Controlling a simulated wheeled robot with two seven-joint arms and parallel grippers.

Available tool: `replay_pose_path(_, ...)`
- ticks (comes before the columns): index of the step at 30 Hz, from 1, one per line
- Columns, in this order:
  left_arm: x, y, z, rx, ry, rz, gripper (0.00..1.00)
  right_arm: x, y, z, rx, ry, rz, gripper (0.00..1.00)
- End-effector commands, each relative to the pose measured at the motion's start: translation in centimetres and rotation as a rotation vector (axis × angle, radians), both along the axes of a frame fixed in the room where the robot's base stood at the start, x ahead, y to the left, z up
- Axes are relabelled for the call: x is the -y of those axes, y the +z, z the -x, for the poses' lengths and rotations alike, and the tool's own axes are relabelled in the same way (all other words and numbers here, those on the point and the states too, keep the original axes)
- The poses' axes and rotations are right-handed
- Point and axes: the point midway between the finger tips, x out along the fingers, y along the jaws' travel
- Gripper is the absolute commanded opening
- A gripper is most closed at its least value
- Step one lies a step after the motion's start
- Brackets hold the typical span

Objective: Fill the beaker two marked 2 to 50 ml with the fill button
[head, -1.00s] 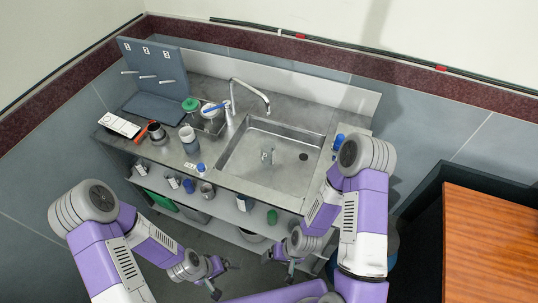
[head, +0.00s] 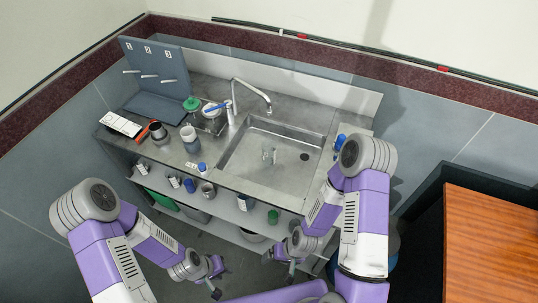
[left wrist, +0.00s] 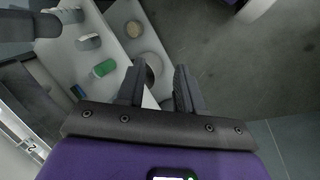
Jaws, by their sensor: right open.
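A white panel (head: 120,124) with small dark markings lies at the counter's left end; I cannot make out a fill button. My left gripper (head: 217,277) is low in front of the counter, empty, well away from the sink. Its fingers also show apart in the left wrist view (left wrist: 157,90). My right gripper (head: 280,266) is open and empty, also low in front of the shelf.
The sink (head: 235,160) has a tall faucet (head: 252,85) behind it. A grey pegboard (head: 150,70) numbered 1, 2, 3 stands back left. Cups and a green-lidded jar (head: 191,104) crowd the left counter. The lower shelf (head: 235,213) holds several containers. A wooden table (head: 495,240) is at right.

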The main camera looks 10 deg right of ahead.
Motion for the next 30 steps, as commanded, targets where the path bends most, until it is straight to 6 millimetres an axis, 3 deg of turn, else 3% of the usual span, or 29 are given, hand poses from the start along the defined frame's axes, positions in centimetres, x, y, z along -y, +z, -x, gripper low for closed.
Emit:
replay_pose_path(1,0.0,0.0,0.0,0.0,0.0,0.0,0.28,0.0,0.0,0.0,0.0,0.0,0.0,0.91)
replay_pose_path(7,0.0,0.0,0.0,0.0,0.0,0.0,0.0,0.0,0.0,0.0,0.0,0.0,0.0,0.91)
replay_pose_path(30,0.0,0.0,0.0,0.0,0.0,0.0,0.0,0.0,0.0,0.0,0.0,0.0,0.0,0.91)
